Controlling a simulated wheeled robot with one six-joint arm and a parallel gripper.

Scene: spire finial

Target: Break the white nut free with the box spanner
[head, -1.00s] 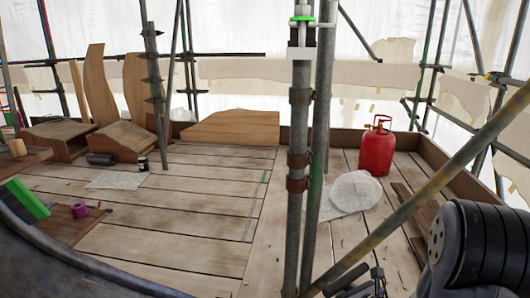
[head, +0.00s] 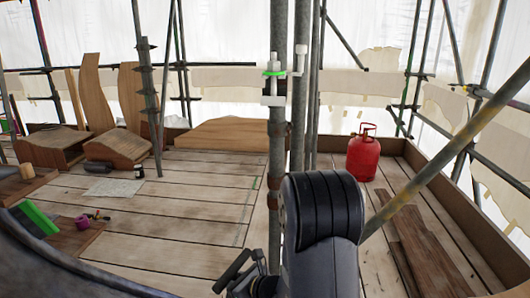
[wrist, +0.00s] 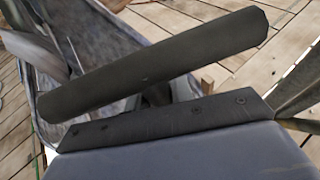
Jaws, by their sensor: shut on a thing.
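A white fitting with a bright green ring (head: 274,73) is on the grey upright pole (head: 277,140) at the top centre of the head view. White pieces stand above the ring and to its right, and a white block (head: 271,88) sits below; I cannot tell which is the nut. My gripper (head: 250,284) is low at the bottom centre, well below the fitting, partly hidden by my arm. It is shut on a dark grey round bar (head: 234,270), seemingly the box spanner. The bar (wrist: 150,65) lies slantwise across the wrist view, apart from the fitting. The spanner's socket end cannot be made out.
A second upright pole (head: 299,120) stands close beside the first. A slanting yellowed tube (head: 430,165) crosses the right side. A red gas bottle (head: 363,155) stands at the back right. Wooden pieces (head: 120,148) lie at left. Deck boards (head: 190,185) between are mostly clear.

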